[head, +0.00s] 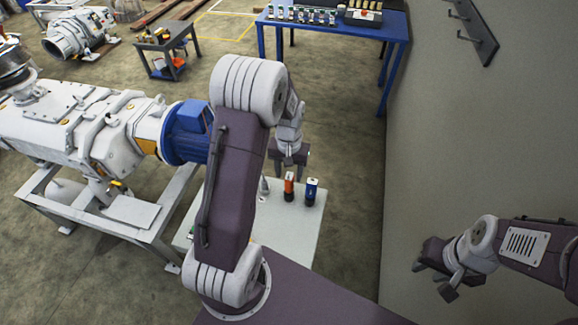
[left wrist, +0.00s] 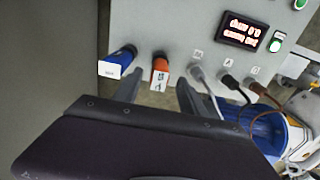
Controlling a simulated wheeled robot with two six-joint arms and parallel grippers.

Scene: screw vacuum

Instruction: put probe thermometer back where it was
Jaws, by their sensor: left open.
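Two small handheld instruments stand on the grey control cabinet (head: 296,223): an orange one (head: 289,187) and a blue one (head: 311,190) to its right. I cannot tell which is the probe thermometer. In the left wrist view the orange one (left wrist: 160,72) and the blue one (left wrist: 118,60) show near my fingertips. My left gripper (head: 289,160) is open and empty above the cabinet. In the left wrist view its two fingers (left wrist: 158,92) are apart, with the orange instrument between and beyond them. My right gripper (head: 436,274) hangs at the right by the wall, its jaw opening unclear.
Cable plugs (left wrist: 229,82) and a red-lit display (left wrist: 243,30) sit on the cabinet beside the instruments. The blue-ended pump machine (head: 187,133) stands to the left. A blue workbench (head: 333,29) with small items is at the back. Open floor lies between.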

